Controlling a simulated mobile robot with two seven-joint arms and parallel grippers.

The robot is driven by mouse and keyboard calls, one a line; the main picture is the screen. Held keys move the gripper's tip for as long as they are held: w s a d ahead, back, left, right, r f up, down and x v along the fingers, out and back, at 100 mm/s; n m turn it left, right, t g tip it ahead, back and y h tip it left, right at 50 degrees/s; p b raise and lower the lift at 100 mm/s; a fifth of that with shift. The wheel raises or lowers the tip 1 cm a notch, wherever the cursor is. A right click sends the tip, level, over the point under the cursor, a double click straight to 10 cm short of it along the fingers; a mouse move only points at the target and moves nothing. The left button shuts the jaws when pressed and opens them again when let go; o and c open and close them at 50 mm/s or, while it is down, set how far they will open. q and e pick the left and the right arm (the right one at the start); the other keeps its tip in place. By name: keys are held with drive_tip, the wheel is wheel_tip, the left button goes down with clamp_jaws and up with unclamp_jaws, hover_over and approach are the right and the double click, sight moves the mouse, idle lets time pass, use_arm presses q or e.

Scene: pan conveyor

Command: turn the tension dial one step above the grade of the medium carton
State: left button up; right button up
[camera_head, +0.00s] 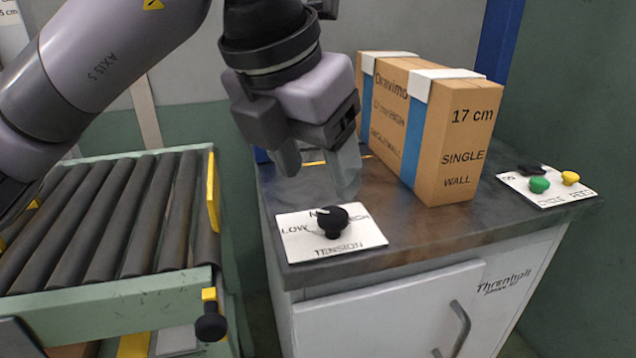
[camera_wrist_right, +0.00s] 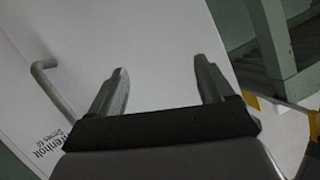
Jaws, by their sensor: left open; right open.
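The tension dial (camera_head: 333,220) is a black knob on a white plate (camera_head: 295,246) marked LOW at left and TENSION in front. The middle and right labels are partly hidden; I cannot read its setting for certain. My left gripper (camera_head: 318,170) is open and empty, just behind and above the dial, apart from it. A brown carton (camera_head: 455,155) with a blue band stands upright behind it to the right, reading Dravimo, 17 cm and SINGLE WALL. My right gripper (camera_wrist_right: 161,78) is open and empty before a white cabinet front in the right wrist view.
A roller conveyor (camera_head: 110,284) with a green frame stands at the left, a black knob (camera_head: 210,326) at its front corner. A second plate (camera_head: 550,198) with green, yellow and black buttons lies at the worktop's right. The cabinet door has a handle (camera_head: 461,325).

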sight(332, 214)
use_arm(q)
drive_tip(key=b+x, duration=0.2)
drive_tip(key=x, duration=0.4)
drive_tip(key=shift+f, duration=0.1)
drive_tip(key=shift+w+d+f, duration=0.1)
drive_tip(key=shift+w+f, duration=0.1)
drive_tip(key=shift+f, duration=0.2)
use_arm(e)
drive_tip(key=shift+s+d+f+n+t+h, duration=0.1)
drive_tip(key=shift+d+n+t+h, duration=0.35)
drive_tip(key=shift+d, duration=0.35)
use_arm(q)
drive_tip(key=c, duration=1)
